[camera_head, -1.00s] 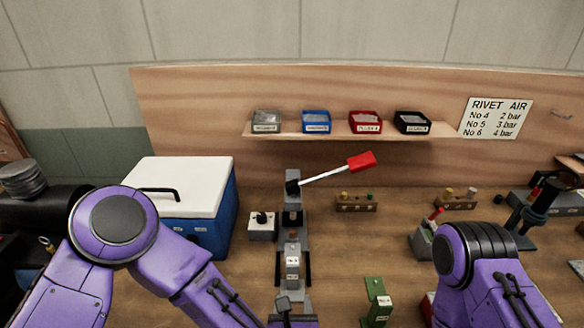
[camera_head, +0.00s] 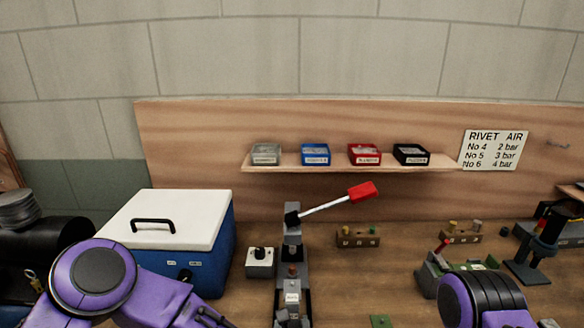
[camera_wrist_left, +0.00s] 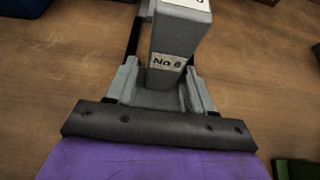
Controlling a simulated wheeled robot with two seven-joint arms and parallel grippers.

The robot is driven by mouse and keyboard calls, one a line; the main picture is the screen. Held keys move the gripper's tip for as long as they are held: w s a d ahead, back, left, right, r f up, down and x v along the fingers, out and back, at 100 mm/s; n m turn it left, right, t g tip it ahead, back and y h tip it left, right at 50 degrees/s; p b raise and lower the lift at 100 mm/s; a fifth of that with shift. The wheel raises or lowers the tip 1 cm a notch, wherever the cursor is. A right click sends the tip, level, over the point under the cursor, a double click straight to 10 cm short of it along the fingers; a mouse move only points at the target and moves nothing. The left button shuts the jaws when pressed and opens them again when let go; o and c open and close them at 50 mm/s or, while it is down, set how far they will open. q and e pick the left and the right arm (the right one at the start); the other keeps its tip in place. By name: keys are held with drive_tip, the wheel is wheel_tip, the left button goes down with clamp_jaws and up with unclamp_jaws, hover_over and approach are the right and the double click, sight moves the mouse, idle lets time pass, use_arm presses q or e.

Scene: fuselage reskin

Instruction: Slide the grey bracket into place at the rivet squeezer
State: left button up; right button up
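The rivet squeezer (camera_head: 293,240) stands upright at mid-bench, with a long lever ending in a red grip. The grey bracket (camera_head: 291,297) is in front of it, low in the head view; whether they touch I cannot tell. In the left wrist view the bracket (camera_wrist_left: 180,35) is a grey upright block labelled "No 6". My left gripper (camera_wrist_left: 161,50) has one dark fingertip on each side of the block, with gaps showing, so it looks open around it. In the head view its dark fingertips (camera_head: 293,303) flank the bracket. My right gripper is out of view; only its purple arm shows.
A blue cool box (camera_head: 210,255) with a white lid stands left, beside a small grey switch box (camera_head: 260,262). A green block (camera_head: 380,321) lies right of the bracket. A shelf (camera_head: 350,164) with several small bins is behind.

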use_arm(q)
drive_tip(key=c, duration=0.8)
drive_tip(key=shift+c, duration=0.2)
drive_tip(key=shift+w+d+b, duration=0.1)
drive_tip(key=shift+w+b, duration=1)
drive_tip(key=shift+w, duration=2.55)
drive_tip(key=o, duration=1)
drive_tip(key=shift+c, duration=0.2)
drive_tip(key=shift+r, duration=0.1)
